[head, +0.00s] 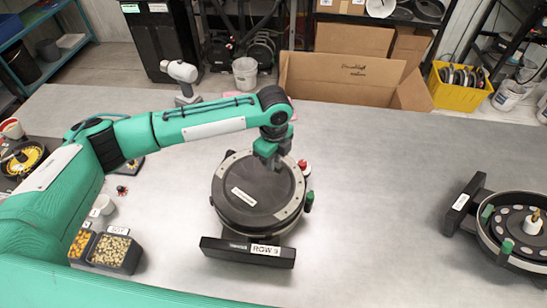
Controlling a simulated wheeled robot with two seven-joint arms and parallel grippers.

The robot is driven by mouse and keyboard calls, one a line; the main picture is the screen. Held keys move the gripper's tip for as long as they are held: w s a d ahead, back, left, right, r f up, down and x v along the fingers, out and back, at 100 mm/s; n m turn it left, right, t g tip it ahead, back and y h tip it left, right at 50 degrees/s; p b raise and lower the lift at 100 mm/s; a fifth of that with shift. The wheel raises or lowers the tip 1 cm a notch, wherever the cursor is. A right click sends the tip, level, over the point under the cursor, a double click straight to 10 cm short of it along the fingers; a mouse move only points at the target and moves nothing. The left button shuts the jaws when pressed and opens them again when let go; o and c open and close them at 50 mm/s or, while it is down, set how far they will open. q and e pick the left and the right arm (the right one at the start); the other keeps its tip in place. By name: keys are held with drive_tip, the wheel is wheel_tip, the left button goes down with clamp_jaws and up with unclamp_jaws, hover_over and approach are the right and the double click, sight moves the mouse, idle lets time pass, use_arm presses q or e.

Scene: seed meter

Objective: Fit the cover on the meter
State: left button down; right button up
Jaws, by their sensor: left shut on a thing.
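The meter (265,249) marked ROW 3 stands on the grey table in the middle of the head view. The dark round cover (245,205), with a white label, lies over its top. I cannot tell whether the cover is fully seated or slightly raised. My left gripper (276,162) comes down at the cover's far side and is shut on it; its fingertips are partly hard to make out. A green latch (309,201) and a red knob (303,165) show at the meter's right side. My right gripper is out of view.
A second, open meter (515,230) sits at the right edge. Seed bins (115,252) and a white cup (104,204) stand at the left, near my arm. A white handheld tool (181,75) stands at the back. The table between the meters is clear.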

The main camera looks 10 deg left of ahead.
use_arm(q)
drive_tip(key=shift+f, duration=0.25)
idle(0.5)
drive_tip(key=shift+f, duration=0.2)
drive_tip(key=shift+f+p, duration=0.2)
drive_tip(key=shift+p, duration=0.25)
idle(0.6)
drive_tip(key=shift+f+p, duration=0.35)
drive_tip(key=shift+p, duration=0.25)
idle(0.7)
drive_tip(key=c, duration=1.3)
unclamp_jaws()
drive_tip(key=shift+c, duration=0.3)
drive_tip(key=shift+r, duration=0.1)
